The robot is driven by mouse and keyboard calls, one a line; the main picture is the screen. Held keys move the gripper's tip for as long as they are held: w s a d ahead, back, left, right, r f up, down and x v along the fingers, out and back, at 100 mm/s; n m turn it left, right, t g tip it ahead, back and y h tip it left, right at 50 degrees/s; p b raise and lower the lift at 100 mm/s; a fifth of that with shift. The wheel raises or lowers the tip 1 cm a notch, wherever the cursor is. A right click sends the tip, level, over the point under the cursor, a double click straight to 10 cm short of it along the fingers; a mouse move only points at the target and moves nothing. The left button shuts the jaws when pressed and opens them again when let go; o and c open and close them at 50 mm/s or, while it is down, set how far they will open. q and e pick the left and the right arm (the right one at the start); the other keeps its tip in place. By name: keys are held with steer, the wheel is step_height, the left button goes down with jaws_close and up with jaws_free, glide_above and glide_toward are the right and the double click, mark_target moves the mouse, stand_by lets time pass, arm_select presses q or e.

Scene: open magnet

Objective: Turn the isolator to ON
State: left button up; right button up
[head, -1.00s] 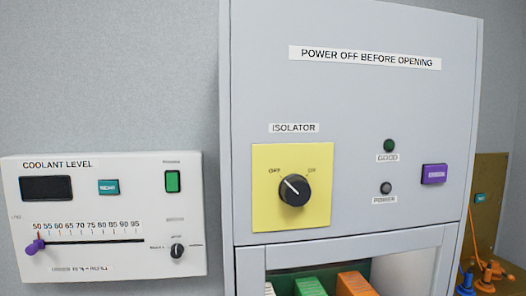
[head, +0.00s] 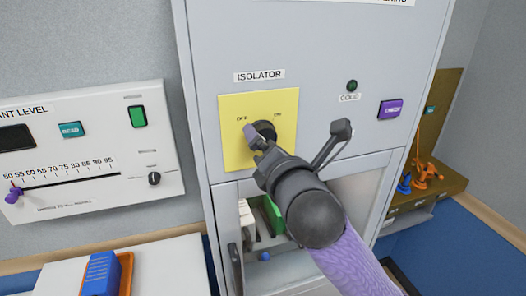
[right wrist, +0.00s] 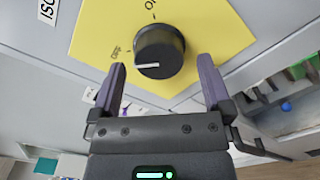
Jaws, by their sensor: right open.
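The isolator knob (head: 264,130) is a round black dial on a yellow plate (head: 232,108), with OFF at the left and ON at the right. In the head view my right gripper partly covers it. In the right wrist view the knob (right wrist: 160,47) lies just ahead of and between the fingertips of my right gripper (right wrist: 161,70). The white pointer line on the knob lies towards the OFF side. The gripper is open, with a purple finger on each side; I cannot tell whether either touches the knob. My left gripper is not in view.
A purple button (head: 390,108) and a dark GOOD lamp (head: 352,86) sit right of the plate. A coolant panel (head: 90,140) is at the left. Below is a cabinet compartment with green and white modules. A blue block (head: 102,274) lies at the lower left.

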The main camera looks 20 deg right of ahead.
steer(key=shift+w, duration=0.9)
steer(key=c, duration=1.3)
steer(key=shift+o, duration=0.2)
steer(key=shift+r+m+p, duration=0.15)
steer(key=shift+m+p, duration=1)
steer(key=shift+m, duration=0.45)
steer(key=m+p, duration=0.2)
steer(key=m, duration=0.2)
steer(key=shift+m, duration=0.3)
steer(key=m+p, duration=0.3)
steer(key=m, duration=0.2)
steer(key=shift+m+p, duration=0.85)
steer(key=shift+m, duration=1.65)
